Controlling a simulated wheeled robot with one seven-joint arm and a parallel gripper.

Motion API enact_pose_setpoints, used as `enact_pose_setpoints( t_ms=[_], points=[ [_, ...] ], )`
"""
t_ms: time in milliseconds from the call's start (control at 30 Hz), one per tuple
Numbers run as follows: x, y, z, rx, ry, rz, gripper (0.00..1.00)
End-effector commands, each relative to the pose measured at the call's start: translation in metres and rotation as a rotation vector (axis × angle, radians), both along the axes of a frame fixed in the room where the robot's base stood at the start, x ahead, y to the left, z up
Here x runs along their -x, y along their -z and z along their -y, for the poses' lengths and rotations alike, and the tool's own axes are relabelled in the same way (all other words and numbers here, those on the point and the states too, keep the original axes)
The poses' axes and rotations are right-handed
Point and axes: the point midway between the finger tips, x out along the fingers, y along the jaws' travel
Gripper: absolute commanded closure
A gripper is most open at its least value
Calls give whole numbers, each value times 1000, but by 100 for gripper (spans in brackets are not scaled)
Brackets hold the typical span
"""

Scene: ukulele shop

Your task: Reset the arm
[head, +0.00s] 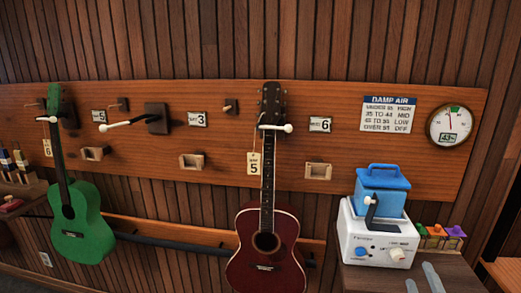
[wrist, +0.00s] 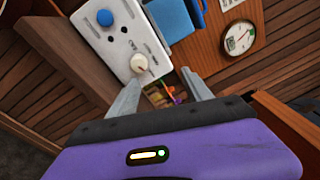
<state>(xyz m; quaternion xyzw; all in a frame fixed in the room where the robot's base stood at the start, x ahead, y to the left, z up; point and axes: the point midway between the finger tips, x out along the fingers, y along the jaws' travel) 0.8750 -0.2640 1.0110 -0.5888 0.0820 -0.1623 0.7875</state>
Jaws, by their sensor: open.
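My gripper (head: 423,286) shows only as two grey fingertips at the bottom right of the head view, in front of the wooden cabinet (head: 372,279). In the wrist view, my gripper (wrist: 162,80) has its two fingers spread apart with nothing between them. Its purple body fills the bottom of that view. The fingers point toward the white machine (head: 365,243) with knobs and a blue tank (head: 382,187) on top. The machine (wrist: 97,37) appears tilted in the wrist view, close beyond the fingertips. The rest of my arm is hidden.
A green ukulele (head: 78,225) and a dark red one (head: 262,258) hang from a wooden wall board (head: 225,100). A round gauge (head: 451,125) and a "DAMP AIR" chart (head: 389,114) are at right. Small colourful packets (head: 440,237) stand beside the machine.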

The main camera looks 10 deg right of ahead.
Motion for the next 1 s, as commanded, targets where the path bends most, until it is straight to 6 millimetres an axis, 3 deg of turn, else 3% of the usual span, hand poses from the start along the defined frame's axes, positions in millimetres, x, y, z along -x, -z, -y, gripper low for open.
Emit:
enact_pose_setpoints(
  t_ms=[267, 500, 800, 1000],
  points=[
    [76, 8, -46, 610, 20, -217, 42],
    [158, 9, -108, 1127, -16, -367, 42],
    [258, -3, -184, 1600, -111, -455, 42],
    [320, -17, -227, 1796, -207, -479, 42]
  ],
)
